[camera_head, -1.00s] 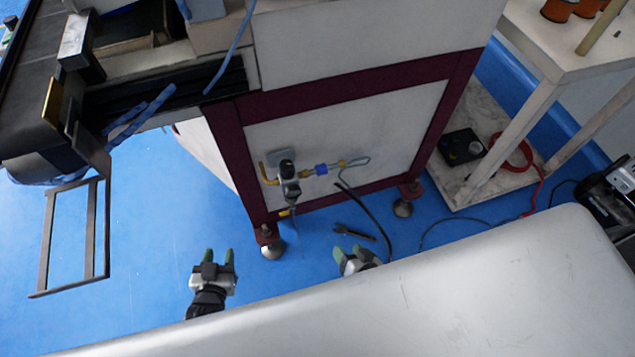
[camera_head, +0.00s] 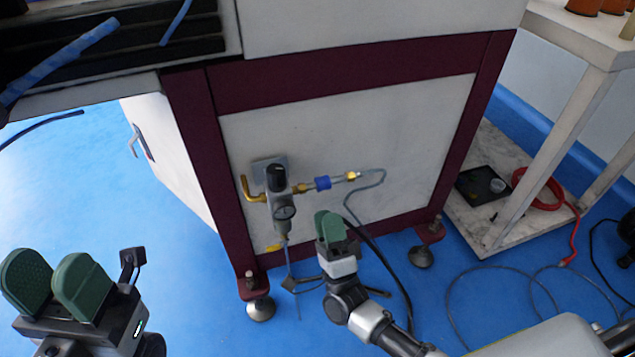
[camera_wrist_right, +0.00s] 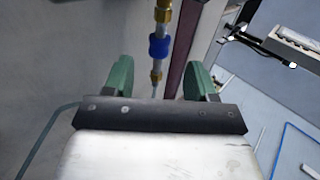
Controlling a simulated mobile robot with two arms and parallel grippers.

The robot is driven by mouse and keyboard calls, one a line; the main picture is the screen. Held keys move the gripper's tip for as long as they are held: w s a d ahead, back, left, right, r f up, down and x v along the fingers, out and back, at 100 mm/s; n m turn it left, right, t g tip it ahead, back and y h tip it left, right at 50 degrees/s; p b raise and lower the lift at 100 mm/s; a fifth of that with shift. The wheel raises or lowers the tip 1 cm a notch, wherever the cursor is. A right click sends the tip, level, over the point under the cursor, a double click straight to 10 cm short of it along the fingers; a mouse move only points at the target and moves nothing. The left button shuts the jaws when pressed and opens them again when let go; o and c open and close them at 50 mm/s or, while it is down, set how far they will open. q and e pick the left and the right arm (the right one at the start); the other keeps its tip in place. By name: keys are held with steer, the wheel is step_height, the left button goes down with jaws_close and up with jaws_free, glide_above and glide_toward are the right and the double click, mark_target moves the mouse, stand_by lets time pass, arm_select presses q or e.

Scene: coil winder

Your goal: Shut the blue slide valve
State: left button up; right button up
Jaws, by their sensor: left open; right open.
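The blue slide valve (camera_head: 322,183) is a small blue sleeve on the thin air line, in front of the machine's white lower panel. In the right wrist view the blue sleeve (camera_wrist_right: 159,47) shows ahead, between and beyond the fingers. My right gripper (camera_head: 329,226) is open and empty, below the valve and apart from it in the head view; its green fingers also show in the right wrist view (camera_wrist_right: 160,80). My left gripper (camera_head: 55,285) is open and empty at the lower left, far from the valve.
A dark hose (camera_head: 385,262) hangs from the line to the floor behind my right gripper. The machine stands on feet (camera_head: 261,308) with a maroon frame. A white shelf (camera_head: 480,225) with a red cable (camera_head: 545,200) is at the right. Blue floor at left is clear.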

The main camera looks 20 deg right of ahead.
mark_target(320, 188)
steer(key=b+x, duration=0.1)
steer(key=x, duration=0.8)
steer(key=shift+w+r, duration=0.1)
steer(key=shift+c, duration=0.2)
steer(key=shift+y, duration=0.3)
jaws_close()
